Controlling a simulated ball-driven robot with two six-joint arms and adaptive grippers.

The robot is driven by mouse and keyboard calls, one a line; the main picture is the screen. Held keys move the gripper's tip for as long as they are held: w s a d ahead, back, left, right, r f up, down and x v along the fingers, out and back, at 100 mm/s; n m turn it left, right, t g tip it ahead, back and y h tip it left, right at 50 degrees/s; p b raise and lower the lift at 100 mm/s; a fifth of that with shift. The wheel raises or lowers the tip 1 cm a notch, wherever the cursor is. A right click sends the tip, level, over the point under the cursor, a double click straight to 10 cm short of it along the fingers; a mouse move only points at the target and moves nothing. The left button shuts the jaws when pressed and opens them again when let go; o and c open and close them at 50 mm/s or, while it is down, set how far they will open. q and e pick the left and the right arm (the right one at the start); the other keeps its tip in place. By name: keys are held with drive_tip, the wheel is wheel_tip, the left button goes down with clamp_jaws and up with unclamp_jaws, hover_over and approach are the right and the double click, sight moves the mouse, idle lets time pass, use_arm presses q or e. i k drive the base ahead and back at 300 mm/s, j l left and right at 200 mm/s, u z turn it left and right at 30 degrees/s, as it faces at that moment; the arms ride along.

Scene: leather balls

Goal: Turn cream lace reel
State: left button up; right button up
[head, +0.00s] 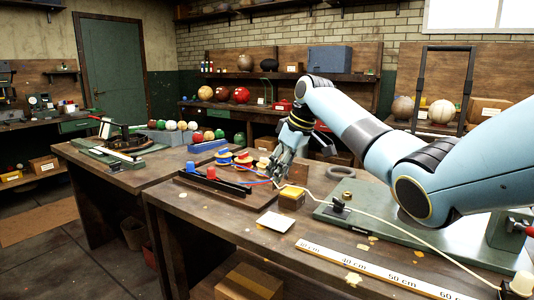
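A cream reel-like piece (522,284) stands at the bottom right corner, partly cut off by the frame. A cream lace (400,231) runs from near it across the bench toward my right gripper. My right gripper (279,176) points down over the far middle of the bench, beside several coloured reels (243,158) in blue, yellow and red. Its fingers are small and overlap the clutter, so I cannot tell whether they hold the lace. My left gripper is not in view.
A yellow-topped block (291,197), a white card (274,222) and a long ruler (385,272) lie on the bench (215,212). A green plate (390,222) with a black clamp (338,204) is at right. A grey ring (341,172) lies behind.

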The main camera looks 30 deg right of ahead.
sight(261, 166)
drive_tip(key=i+l, duration=1)
